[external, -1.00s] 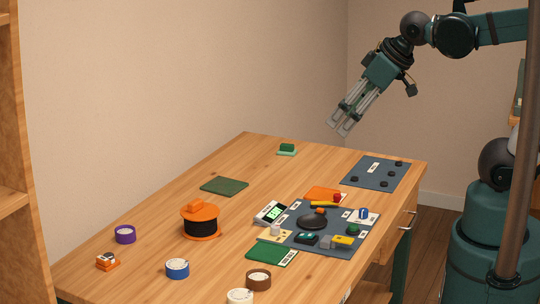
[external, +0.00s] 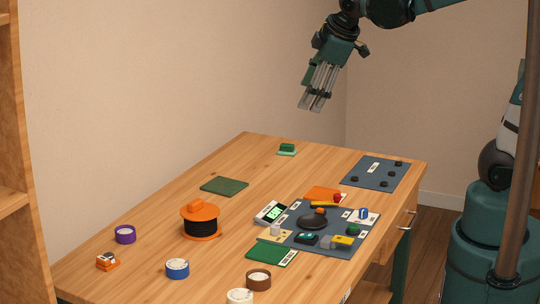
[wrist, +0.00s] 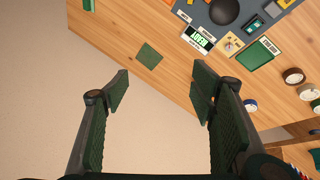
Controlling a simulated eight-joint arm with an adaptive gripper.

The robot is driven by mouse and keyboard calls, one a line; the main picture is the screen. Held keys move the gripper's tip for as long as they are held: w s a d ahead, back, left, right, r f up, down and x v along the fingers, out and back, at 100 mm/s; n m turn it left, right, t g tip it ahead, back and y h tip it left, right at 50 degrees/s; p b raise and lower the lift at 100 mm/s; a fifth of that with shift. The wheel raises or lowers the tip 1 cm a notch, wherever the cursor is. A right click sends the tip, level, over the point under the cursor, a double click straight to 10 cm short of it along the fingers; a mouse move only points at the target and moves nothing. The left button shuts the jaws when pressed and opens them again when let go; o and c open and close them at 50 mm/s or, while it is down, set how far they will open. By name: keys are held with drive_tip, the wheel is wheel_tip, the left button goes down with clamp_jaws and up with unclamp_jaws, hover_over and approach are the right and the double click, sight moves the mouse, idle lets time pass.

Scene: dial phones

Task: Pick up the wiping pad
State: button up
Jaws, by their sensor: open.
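A small green block on a paler green base (external: 287,149), which looks like the wiping pad, lies near the far back edge of the table. It shows in part at the top left of the wrist view (wrist: 88,5). A flat dark green square (external: 225,187) lies nearer, left of the table's middle; it is in the wrist view too (wrist: 149,56). My gripper (external: 312,105) is open and empty, high above the far part of the table. In the wrist view its fingers (wrist: 160,85) are spread wide, with nothing between them.
An orange spool (external: 201,222) stands left of a grey mat (external: 335,246) crowded with small items. Several round tubs, including a blue one (external: 177,268), stand near the front. A second grey mat (external: 374,171) lies at the back right. The wood around the green block is clear.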

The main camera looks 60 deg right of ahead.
drive_tip(key=w+d+f+n+g+h, duration=0.15)
drive_tip(key=w+d+n, duration=0.25)
drive_tip(key=w+d, duration=0.45)
drive_tip(key=n+g+h, duration=0.1)
drive_tip(key=n+g, duration=0.2)
drive_tip(key=n, duration=0.6)
approach(287, 145)
drive_tip(key=shift+w+d+f+n+g, duration=0.1)
drive_tip(key=shift+d+f+n+g, duration=0.05)
drive_tip(key=shift+f, duration=0.25)
drive_tip(key=shift+w+d+f+n+g, duration=0.1)
drive_tip(key=shift+d+f+n, duration=0.05)
drive_tip(key=shift+f, duration=0.25)
drive_tip(key=shift+x, duration=1.3)
